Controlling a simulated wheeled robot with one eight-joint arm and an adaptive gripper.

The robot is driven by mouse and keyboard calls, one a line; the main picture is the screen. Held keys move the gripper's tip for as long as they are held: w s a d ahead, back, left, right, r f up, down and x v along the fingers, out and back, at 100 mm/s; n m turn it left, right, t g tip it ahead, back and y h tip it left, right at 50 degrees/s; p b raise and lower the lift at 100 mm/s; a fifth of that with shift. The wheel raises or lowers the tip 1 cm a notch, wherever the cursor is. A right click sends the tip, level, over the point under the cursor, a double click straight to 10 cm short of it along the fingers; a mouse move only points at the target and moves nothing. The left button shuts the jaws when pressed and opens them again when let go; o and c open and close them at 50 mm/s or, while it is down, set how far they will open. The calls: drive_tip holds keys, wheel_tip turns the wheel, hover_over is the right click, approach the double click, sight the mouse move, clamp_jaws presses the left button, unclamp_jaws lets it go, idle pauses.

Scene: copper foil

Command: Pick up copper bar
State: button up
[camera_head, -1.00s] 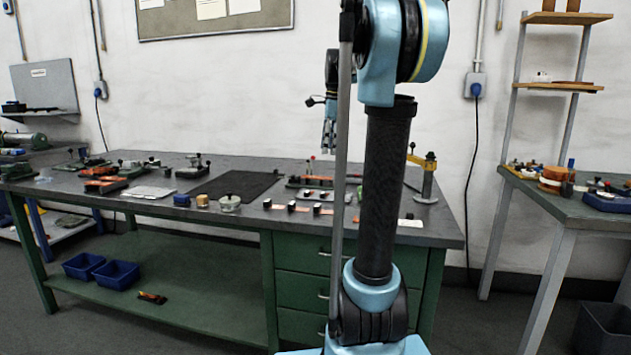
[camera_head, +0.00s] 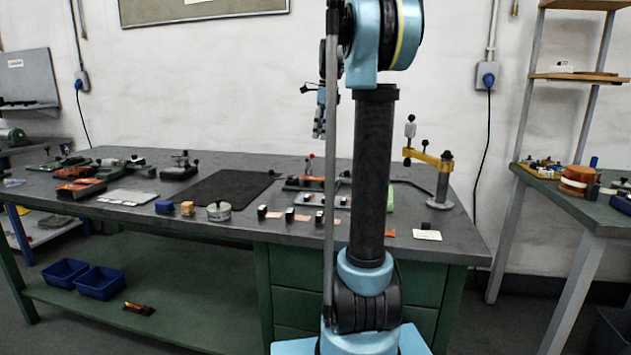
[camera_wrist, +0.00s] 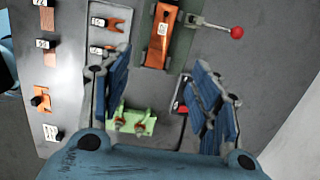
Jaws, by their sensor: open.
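A copper-orange bar (camera_wrist: 162,35) with a small white label lies in a dark green fixture at the top of the wrist view. A lever with a red knob (camera_wrist: 236,32) sticks out to its right. My gripper (camera_wrist: 160,85) is open and empty, its two blue fingers apart below the bar in the picture and not touching it. In the head view my gripper (camera_head: 319,128) hangs above the bench, partly behind my arm. The fixture's red knob (camera_head: 311,156) shows below it; I cannot make out the bar clearly there.
A light green block (camera_wrist: 130,120) with small clips sits between the fingers in the picture. A grey tray (camera_wrist: 103,38) holds orange forked pieces. Black-knobbed blocks (camera_head: 290,214) line the bench front. A yellow-armed clamp stand (camera_head: 440,180) stands right; a dark mat (camera_head: 222,188) lies left.

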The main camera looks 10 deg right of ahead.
sight(317, 178)
drive_tip(key=f, duration=0.5)
drive_tip(key=a+f, duration=0.1)
drive_tip(key=f, duration=0.4)
drive_tip(key=w+f, duration=0.1)
drive_tip(key=f, duration=0.4)
drive_tip(key=shift+a+f, duration=0.25)
drive_tip(key=shift+f, duration=0.1)
drive_tip(key=c, duration=1.3)
